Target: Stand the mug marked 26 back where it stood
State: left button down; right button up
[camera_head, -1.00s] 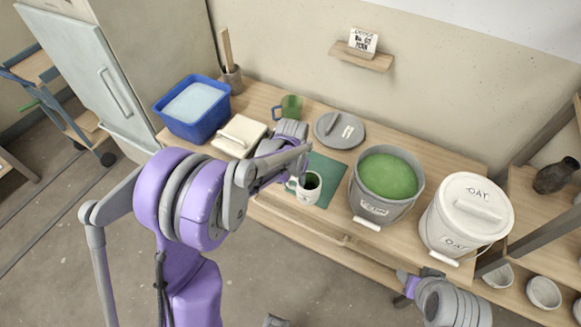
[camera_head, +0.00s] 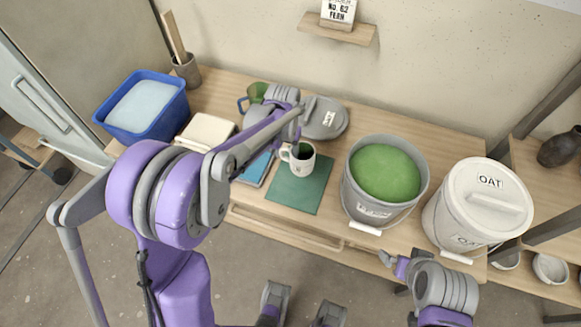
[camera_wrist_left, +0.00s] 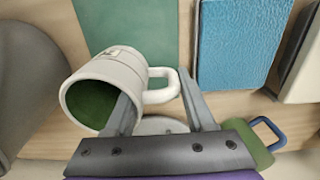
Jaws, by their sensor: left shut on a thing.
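The white mug (camera_head: 301,160) has a dark green inside and appears upright over the back edge of the green mat (camera_head: 300,195). Its mark is not readable, and I cannot tell whether it touches the surface. That gripper is shut on the mug.
A green mug with a blue handle (camera_head: 257,93) stands behind. A blue book-like thing (camera_head: 257,170) lies left of the mat, a grey lid (camera_head: 325,120) behind it. A green glaze bucket (camera_head: 385,175) and a lidded OAT bucket (camera_head: 475,205) stand right. The mat's front is clear.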

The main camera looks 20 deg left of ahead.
aim_at(286, 159)
pick_arm(q)
jog(key=shift+f, duration=2.7)
jog(key=shift+f, duration=0.1)
jog(key=shift+f+b, duration=0.15)
jog(key=shift+b, duration=0.25)
jog(key=shift+c, duration=1.3)
grip_release()
jog(key=shift+r, duration=0.2)
